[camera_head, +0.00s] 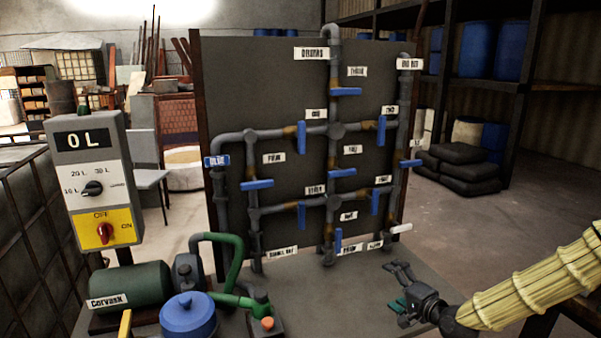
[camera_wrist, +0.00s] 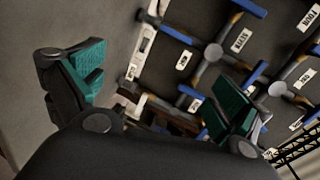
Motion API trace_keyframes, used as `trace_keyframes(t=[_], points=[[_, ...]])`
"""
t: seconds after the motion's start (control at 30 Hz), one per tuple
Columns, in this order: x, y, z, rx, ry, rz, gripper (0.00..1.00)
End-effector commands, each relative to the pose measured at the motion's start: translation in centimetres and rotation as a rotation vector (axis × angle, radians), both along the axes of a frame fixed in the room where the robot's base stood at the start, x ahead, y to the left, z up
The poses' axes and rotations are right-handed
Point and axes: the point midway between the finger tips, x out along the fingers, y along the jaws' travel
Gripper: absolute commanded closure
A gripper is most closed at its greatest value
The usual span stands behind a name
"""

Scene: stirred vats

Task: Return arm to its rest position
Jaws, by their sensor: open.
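My gripper (camera_head: 399,287) is at the lower right in the head view, at the end of my arm, which wears a pale yellow sleeve. It is in front of the lower right part of the pipe panel (camera_head: 295,95), over or near the grey base surface. In the wrist view my gripper (camera_wrist: 150,95) shows two separated fingers with teal pads and nothing between them. Beyond the fingers, the panel's pipes and blue valve handles show tilted. Whether any part of the gripper touches the base surface is unclear.
A control box (camera_head: 97,180) with a display and a red knob stands at left. A green pump (camera_head: 130,287) and a blue-lidded vessel (camera_head: 188,316) are at the lower left. Blue valve handles (camera_head: 257,184) stick out from the panel. Dark sacks (camera_head: 460,168) lie at the right; floor there is clear.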

Motion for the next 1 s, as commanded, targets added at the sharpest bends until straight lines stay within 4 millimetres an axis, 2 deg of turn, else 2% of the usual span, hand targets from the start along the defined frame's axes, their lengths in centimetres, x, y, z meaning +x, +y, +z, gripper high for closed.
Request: trace_keyframes(t=[0.17, 0.3, 0.5, 0.7, 0.8, 1.0], points=[[-4.2, 2.8, -6.9, -0.139, 0.120, 0.061, 0.00], [-9.1, 4.8, -12.9, -0.281, 0.235, 0.133, 0.00], [-17.3, 6.5, -20.4, -0.479, 0.391, 0.259, 0.00], [-26.4, 6.9, -26.1, -0.671, 0.539, 0.412, 0.00], [-31.2, 6.7, -28.3, -0.764, 0.610, 0.499, 0.00], [-40.3, 5.4, -31.0, -0.936, 0.739, 0.682, 0.00]])
